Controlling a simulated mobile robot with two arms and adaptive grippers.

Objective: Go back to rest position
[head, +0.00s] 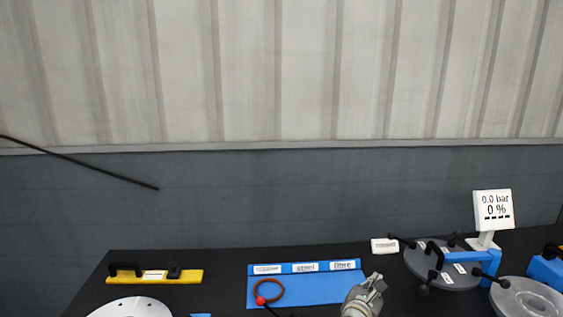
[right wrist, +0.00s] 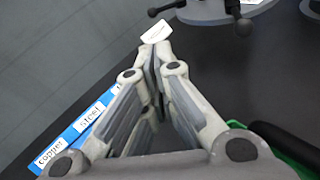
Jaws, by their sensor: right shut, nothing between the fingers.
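My right gripper (head: 375,283) shows at the bottom edge of the head view, just right of the blue labelled mat. It is shut and empty. In the right wrist view its fingers (right wrist: 155,60) meet at the tips, with nothing between them. My left gripper is not in view.
The dark table (head: 225,263) holds a blue mat (head: 320,290) with a brown ring (head: 281,290), and a yellow bar with black handles (head: 190,276). At right stand a grey flanged disc with clamps (head: 425,270), a pressure display (head: 493,210) and a clear round part (head: 525,298).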

